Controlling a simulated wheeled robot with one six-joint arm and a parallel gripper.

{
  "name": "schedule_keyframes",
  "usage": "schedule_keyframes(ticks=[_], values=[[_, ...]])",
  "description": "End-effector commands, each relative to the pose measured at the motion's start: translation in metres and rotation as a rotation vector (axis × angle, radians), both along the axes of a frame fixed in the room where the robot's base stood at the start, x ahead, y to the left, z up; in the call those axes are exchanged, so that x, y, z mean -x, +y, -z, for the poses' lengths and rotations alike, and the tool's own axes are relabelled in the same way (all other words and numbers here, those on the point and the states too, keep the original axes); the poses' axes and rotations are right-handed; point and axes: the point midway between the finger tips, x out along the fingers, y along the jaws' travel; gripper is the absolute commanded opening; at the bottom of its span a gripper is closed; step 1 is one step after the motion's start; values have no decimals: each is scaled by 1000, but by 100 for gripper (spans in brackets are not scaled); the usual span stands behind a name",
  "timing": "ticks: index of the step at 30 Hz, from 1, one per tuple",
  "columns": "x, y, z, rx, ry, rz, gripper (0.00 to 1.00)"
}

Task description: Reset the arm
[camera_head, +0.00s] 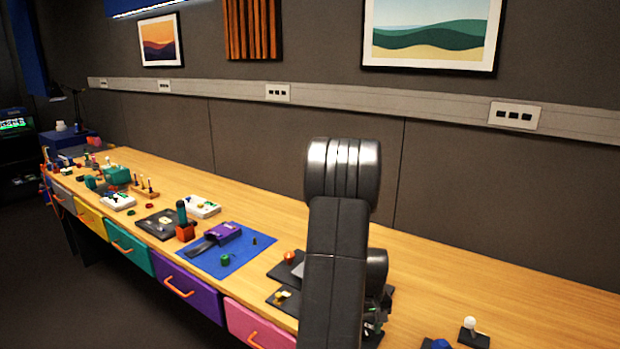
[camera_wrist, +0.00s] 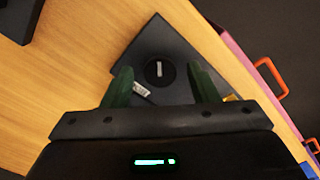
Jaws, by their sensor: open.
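My arm (camera_head: 337,240) stands over the wooden bench in the head view and hides part of the dark panel behind it. My gripper (camera_wrist: 162,78) is open in the wrist view, with two green fingers well apart and nothing seen between the tips but the panel beyond. A dark square panel (camera_wrist: 160,42) lies beyond the fingers. On it is a round black piece (camera_wrist: 160,72) with a pale mark. A small white piece (camera_wrist: 141,90) shows beside the left finger, and a yellow bit shows by the right one. The gripper's height above the panel is hard to judge.
A blue mat (camera_head: 228,262) with a purple object (camera_head: 222,233) lies left of my arm. Coloured drawers with orange handles line the front edge.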

Motion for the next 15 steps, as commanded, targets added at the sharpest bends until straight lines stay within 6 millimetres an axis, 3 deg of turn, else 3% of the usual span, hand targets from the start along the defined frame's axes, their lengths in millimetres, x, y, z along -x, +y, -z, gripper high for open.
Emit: schedule_keyframes(ticks=[15], values=[[0,0,-3,-1,1,-420,54]])
